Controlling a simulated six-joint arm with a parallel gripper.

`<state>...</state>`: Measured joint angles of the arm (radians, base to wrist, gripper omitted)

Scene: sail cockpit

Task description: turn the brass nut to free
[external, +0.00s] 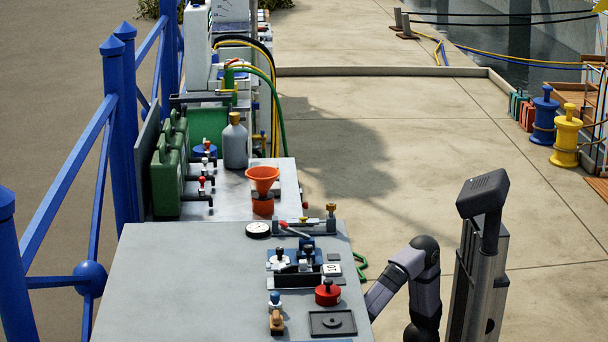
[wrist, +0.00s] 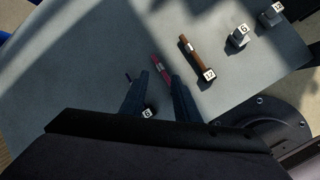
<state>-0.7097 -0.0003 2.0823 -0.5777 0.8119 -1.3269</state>
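A small brass-coloured piece (external: 331,208) stands on the right end of a dark fixture at the back of the grey bench; I cannot tell for sure that it is the nut. Another brass-brown piece (external: 276,322) stands at the bench front, below a blue-and-white knob. My gripper (wrist: 160,80) shows in the wrist view with its two dark fingers apart. A thin red bar (wrist: 159,67) lies beyond and between the fingertips; I cannot tell whether they touch it. I cannot make out a brass nut in the wrist view. The gripper is not visible in the external view.
The grey bench (external: 160,290) is bare on its left. A red knob (external: 327,291), a black square plate (external: 333,323) and a white gauge (external: 258,229) sit on it. In the wrist view, a brown bar (wrist: 190,45) and tagged grey blocks (wrist: 239,37) lie right of the fingers.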

